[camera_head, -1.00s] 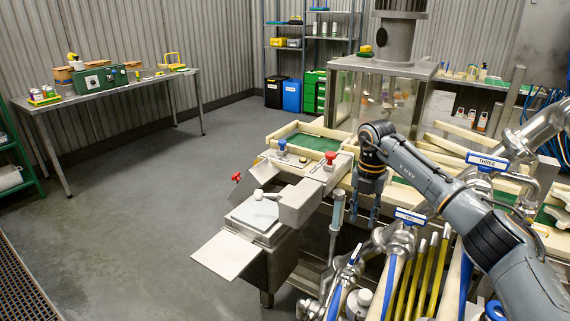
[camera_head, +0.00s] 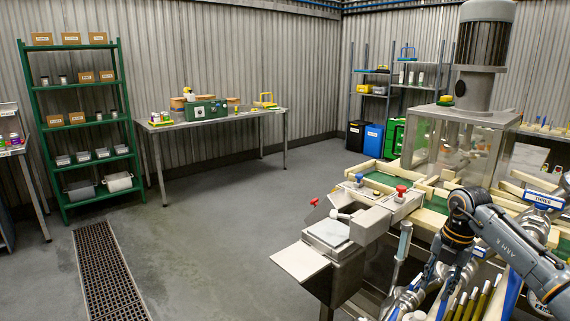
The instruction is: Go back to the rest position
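My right arm comes in from the lower right, beside the can seamer (camera_head: 466,143). My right gripper (camera_head: 437,277) points down in front of the machine's pale rails. Its fingers look apart, with nothing seen between them; the tips are partly lost among the pipes and handles behind. My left gripper is not in view.
The machine's front has a metal plate (camera_head: 300,263) and a red knob (camera_head: 401,189). A green shelf (camera_head: 86,119) and a metal table (camera_head: 215,117) stand along the back wall. A floor grate (camera_head: 105,270) lies at left. The middle floor is clear.

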